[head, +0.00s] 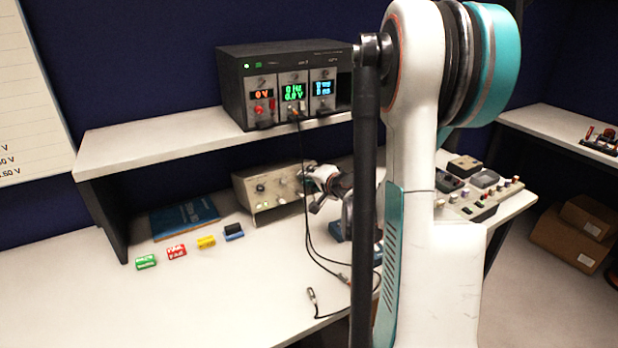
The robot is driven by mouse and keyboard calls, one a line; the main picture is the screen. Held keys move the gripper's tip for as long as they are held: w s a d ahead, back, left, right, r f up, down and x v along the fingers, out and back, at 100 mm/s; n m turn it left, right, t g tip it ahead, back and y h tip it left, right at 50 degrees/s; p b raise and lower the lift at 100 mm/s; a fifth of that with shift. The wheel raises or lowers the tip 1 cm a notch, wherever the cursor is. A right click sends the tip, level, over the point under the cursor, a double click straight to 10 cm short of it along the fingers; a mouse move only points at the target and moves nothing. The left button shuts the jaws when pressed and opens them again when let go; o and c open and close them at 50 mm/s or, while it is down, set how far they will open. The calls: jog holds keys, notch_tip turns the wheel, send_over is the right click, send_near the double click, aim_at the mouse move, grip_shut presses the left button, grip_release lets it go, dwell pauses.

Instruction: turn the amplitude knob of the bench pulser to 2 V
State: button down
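A beige bench instrument (262,196) with small knobs and a lit green spot stands on the bench under the shelf; it looks like the bench pulser. Its labels are too small to read, so I cannot tell which knob is amplitude or where it points. My gripper (318,209) is in front of the instrument's right end and hides part of it. The gripper is small and partly covered by my arm, so I cannot tell whether its fingers are open or touch a knob.
A black rack (240,88) with three lit displays stands on the shelf (160,139); the left display reads 0 V. Cables hang from it to a loose connector (311,295). A blue book (184,215) and several coloured blocks (206,242) lie left. The front left bench is clear.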

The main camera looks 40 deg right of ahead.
jog(key=c, duration=1.5)
grip_release()
jog(key=shift+s, duration=0.15)
jog(key=v, duration=1.1)
jog(key=shift+s+r, duration=0.2)
jog(key=shift+s, duration=0.1)
